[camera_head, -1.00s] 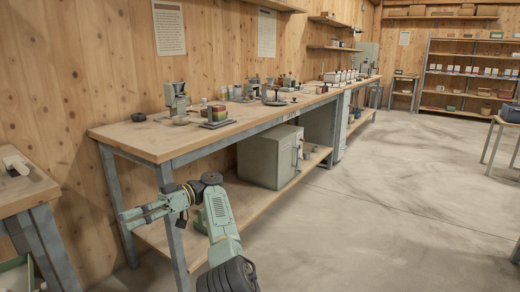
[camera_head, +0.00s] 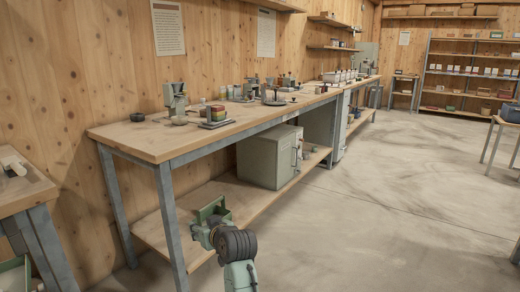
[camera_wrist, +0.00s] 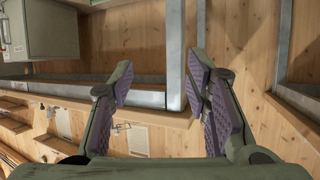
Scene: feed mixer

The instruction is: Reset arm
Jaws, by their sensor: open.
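My gripper (camera_wrist: 160,80) is open in the wrist view, with its two purple-padded fingers spread apart and nothing between them. The wrist view is tilted and looks past the fingers at a metal bench leg, wood boards and the wall. In the head view my arm (camera_head: 238,245) is folded up at the bottom middle, in front of the long workbench (camera_head: 150,145). I cannot clearly make out the fingertips there.
A grey-green cabinet (camera_head: 270,157) stands on the bench's lower shelf. Several small devices and jars stand on the bench top. A smaller table (camera_head: 25,190) is at the left edge. The concrete floor (camera_head: 400,200) to the right is open.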

